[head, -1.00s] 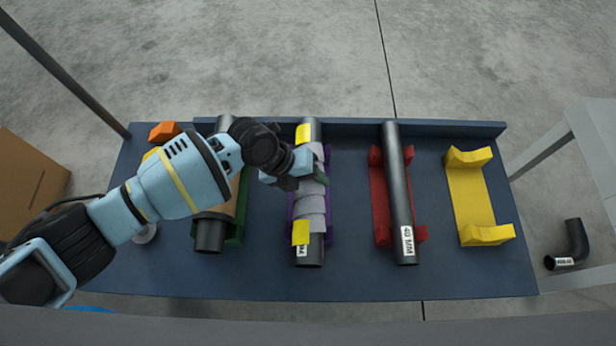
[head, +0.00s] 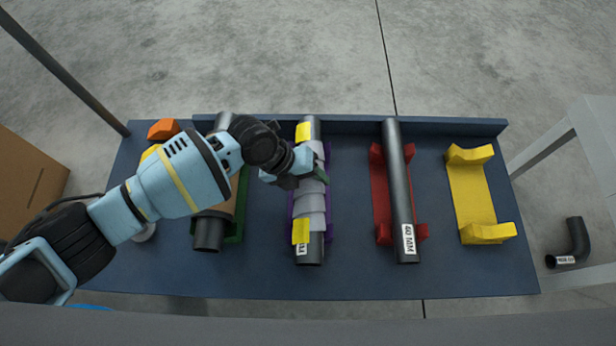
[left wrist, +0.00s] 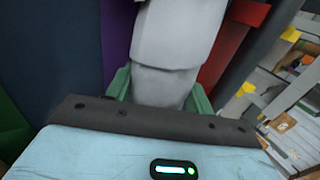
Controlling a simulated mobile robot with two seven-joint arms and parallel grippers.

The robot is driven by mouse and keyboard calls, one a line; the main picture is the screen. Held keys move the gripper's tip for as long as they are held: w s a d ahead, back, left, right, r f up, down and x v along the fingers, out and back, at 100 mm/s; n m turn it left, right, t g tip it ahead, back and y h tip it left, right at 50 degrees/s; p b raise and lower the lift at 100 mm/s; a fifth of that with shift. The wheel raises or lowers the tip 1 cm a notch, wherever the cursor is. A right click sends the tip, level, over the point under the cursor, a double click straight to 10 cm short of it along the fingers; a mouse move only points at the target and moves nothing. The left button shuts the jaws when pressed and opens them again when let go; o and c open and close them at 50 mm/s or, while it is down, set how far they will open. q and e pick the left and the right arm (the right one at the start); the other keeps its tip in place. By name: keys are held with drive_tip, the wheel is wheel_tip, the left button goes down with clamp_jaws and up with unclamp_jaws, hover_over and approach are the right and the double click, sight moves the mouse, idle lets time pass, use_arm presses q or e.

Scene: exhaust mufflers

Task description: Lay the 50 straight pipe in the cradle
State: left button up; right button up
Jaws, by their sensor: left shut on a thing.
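A dark pipe (head: 309,255) lies along the purple cradle (head: 329,215). Its middle is wrapped in a ridged grey sleeve (head: 310,202) with a yellow band near each end. The label at its near end is partly hidden, so I cannot read its size. My left gripper (head: 308,178) is shut on the grey-wrapped part. In the left wrist view, the green fingertips (left wrist: 160,95) sit on either side of the grey sleeve (left wrist: 172,45). I cannot tell whether the pipe touches the cradle. My right gripper is not in view.
A bare dark pipe (head: 397,190), labelled in MM, lies in the red cradle (head: 379,200). The yellow cradle (head: 470,195) is empty. Another pipe (head: 208,235) lies in the green cradle (head: 239,215), partly behind my arm. A bent pipe (head: 577,240) lies beyond the table's right end.

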use_arm(q)
drive_tip(key=o, duration=1.2)
drive_tip(key=shift+o, duration=1)
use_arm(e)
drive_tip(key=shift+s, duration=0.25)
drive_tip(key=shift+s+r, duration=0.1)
use_arm(q)
drive_tip(key=p+v, duration=0.3)
drive_tip(key=v, duration=0.4)
drive_tip(key=shift+a+r, duration=0.2)
drive_tip(key=shift+r, duration=0.15)
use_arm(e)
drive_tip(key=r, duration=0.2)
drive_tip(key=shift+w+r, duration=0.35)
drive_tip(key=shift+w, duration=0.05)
